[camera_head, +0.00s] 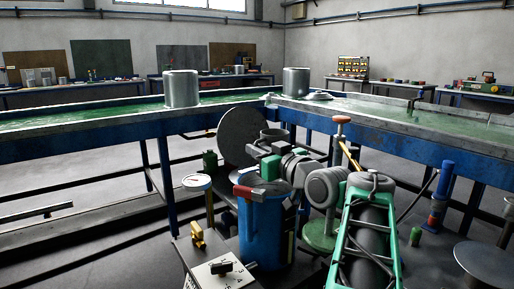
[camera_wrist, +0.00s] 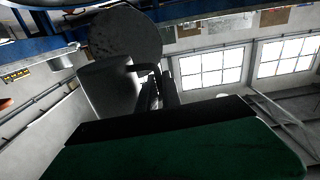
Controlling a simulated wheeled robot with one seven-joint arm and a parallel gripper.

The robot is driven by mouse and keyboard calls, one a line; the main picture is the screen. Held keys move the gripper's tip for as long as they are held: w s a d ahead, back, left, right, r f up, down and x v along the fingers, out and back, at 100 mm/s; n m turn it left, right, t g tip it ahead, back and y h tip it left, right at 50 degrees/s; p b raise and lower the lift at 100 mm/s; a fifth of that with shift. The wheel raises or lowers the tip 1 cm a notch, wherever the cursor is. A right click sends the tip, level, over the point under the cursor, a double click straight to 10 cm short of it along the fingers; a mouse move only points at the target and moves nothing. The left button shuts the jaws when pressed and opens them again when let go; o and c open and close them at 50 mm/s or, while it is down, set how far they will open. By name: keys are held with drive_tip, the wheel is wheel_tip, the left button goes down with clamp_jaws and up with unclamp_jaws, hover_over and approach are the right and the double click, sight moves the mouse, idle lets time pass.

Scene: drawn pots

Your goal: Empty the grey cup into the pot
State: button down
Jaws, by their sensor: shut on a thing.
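The grey cup (camera_head: 273,137) is in my gripper (camera_head: 268,155), in front of and below the bench edge in the head view. It looks about upright there; its contents cannot be seen. In the wrist view the cup (camera_wrist: 108,88) fills the middle left, with the dark fingers (camera_wrist: 155,92) against its side. One metal pot (camera_head: 181,89) stands on the green bench top left of the cup. A second metal pot (camera_head: 296,82) stands at the bench corner, behind and right of the cup, apart from it. The inside of both pots is hidden.
A lid-like disc (camera_head: 318,96) lies right of the second pot. A large dark round plate (camera_head: 238,132) is just left of the cup.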

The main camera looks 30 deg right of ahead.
wheel_tip(320, 180, down, 2)
drive_tip(key=shift+f+b, duration=0.1)
drive_tip(key=shift+b, duration=0.4)
drive_tip(key=shift+r+p, duration=0.65)
drive_tip(key=shift+p, duration=0.3)
drive_tip(key=r+m+p, duration=0.1)
drive_tip(key=p, duration=0.3)
drive_tip(key=r+m+p, duration=0.2)
drive_tip(key=p, duration=0.3)
drive_tip(key=shift+a+m+g, duration=0.2)
drive_tip(key=shift+m+g, duration=0.1)
drive_tip(key=shift+g, duration=0.1)
drive_tip(key=shift+s+r+m+p, duration=0.2)
drive_tip(key=shift+r+m+p, duration=0.25)
drive_tip(key=shift+p, duration=0.6)
drive_tip(key=shift+w+d+r+m+g+y+p, duration=0.15)
drive_tip(key=shift+r+m+p, duration=0.4)
drive_tip(key=shift+p, duration=0.8)
drive_tip(key=shift+s+d+r+m+g+y+p, duration=0.15)
drive_tip(key=shift+r+m+p, duration=0.4)
drive_tip(key=shift+p, duration=0.8)
drive_tip(key=shift+w+d+r+m+g+y+p, duration=0.15)
drive_tip(key=shift+d+r+m+p, duration=0.15)
drive_tip(key=shift+r+p, duration=0.75)
idle(0.3)
